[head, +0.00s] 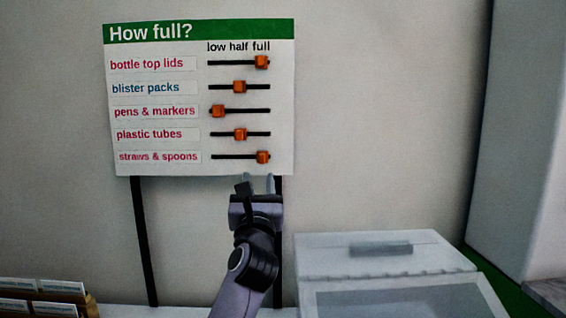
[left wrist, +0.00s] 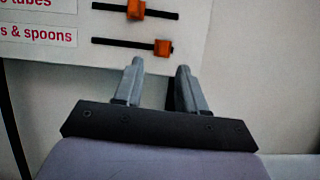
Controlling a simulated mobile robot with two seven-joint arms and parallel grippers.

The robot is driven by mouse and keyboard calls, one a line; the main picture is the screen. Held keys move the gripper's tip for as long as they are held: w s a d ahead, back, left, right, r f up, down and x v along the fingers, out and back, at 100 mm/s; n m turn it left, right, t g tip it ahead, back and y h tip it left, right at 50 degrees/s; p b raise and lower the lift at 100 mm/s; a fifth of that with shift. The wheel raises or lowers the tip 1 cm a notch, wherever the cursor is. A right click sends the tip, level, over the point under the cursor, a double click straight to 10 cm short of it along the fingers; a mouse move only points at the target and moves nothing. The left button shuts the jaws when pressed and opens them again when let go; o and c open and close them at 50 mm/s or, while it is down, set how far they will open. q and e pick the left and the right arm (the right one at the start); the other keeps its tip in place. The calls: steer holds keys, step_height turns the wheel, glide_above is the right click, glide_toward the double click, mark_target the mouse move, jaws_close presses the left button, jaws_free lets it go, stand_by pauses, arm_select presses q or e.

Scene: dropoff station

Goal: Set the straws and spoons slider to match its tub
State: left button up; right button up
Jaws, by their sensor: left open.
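The "How full?" board (head: 205,100) has one slider per label, marked low, half and full. The straws and spoons slider (head: 263,157) is an orange block near the full end of its track; it also shows in the left wrist view (left wrist: 163,47). My left gripper (head: 258,178) is just below that slider, its two fingers apart with nothing between them. In the left wrist view the fingertips (left wrist: 159,65) point up at the board, under the slider and apart from it. The straws and spoons tub cannot be made out. My right gripper is not in view.
The plastic tubes slider (head: 240,134) sits at half just above. Two dark posts, one of them the left post (head: 145,240), carry the board. A pale lidded box (head: 365,255) stands at right. Wooden racks with cards (head: 45,300) are at lower left.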

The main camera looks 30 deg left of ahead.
mark_target(262, 160)
arm_select(q)
steer(key=shift+d+p+x, duration=0.2)
steer(key=shift+p+x, duration=0.25)
steer(key=shift+x, duration=3.4)
steer(key=shift+r, duration=0.1)
jaws_close()
